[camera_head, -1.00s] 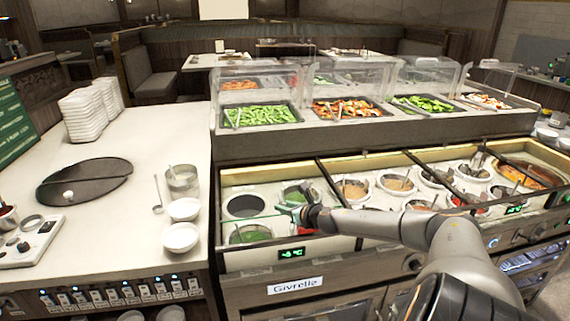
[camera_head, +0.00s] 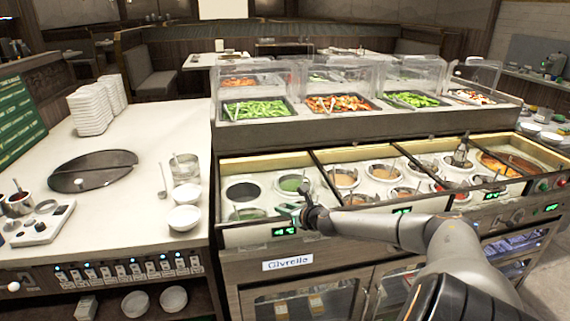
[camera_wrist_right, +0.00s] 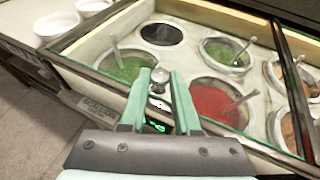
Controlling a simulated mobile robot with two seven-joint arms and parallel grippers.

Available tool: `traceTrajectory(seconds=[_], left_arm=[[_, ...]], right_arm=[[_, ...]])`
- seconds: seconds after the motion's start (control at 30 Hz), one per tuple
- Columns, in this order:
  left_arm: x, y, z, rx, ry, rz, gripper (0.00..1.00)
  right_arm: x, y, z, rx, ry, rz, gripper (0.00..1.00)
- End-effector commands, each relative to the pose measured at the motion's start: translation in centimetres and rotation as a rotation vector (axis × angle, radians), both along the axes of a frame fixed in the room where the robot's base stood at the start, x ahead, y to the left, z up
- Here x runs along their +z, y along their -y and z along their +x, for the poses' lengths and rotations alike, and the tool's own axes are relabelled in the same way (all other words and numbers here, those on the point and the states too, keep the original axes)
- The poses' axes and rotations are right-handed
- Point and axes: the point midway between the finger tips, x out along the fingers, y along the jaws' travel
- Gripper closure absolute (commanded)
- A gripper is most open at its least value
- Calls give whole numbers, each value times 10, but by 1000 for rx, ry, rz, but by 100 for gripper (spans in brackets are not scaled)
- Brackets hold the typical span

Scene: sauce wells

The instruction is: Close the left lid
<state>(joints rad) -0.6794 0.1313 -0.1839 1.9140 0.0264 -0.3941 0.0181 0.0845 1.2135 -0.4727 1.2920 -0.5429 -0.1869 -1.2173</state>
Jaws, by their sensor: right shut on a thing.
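The left lid (camera_head: 266,203) is a clear glass panel over the left section of the sauce counter, hard to make out against the wells below. Its small silver knob (camera_wrist_right: 158,76) shows between my fingers in the right wrist view. My right gripper (camera_head: 291,212), with green fingers, is shut on this knob at the counter's front edge, just above the green display; it also shows in the right wrist view (camera_wrist_right: 160,98). The glass looks low and near the counter rim, but I cannot tell whether it lies fully flat. My left gripper is not in view.
Wells with green sauce (camera_head: 292,184) and a dark well (camera_head: 242,190) sit in the left section. Dark dividers (camera_head: 328,176) separate it from sections to the right. White bowls (camera_head: 184,218) stand on the left counter. Clear-covered food trays (camera_head: 258,110) stand behind.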

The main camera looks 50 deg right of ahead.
Motion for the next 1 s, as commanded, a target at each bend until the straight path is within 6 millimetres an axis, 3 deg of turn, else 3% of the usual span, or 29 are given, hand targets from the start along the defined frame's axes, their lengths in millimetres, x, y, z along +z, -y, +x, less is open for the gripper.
traceTrajectory(seconds=[0.33, 0.37, 0.47, 0.77, 1.0], left_arm=[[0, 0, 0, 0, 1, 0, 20], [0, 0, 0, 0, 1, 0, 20], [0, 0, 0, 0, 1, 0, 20], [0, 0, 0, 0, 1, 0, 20], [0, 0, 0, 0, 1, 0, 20]], right_arm=[[-4, -4, -1, 9, -8, 5, 100], [-4, -4, -1, 9, -8, 5, 68], [-4, -4, -1, 9, -8, 5, 57], [-2, -2, -2, 5, -5, 3, 57], [1, -4, -13, 4, -8, 0, 57]])
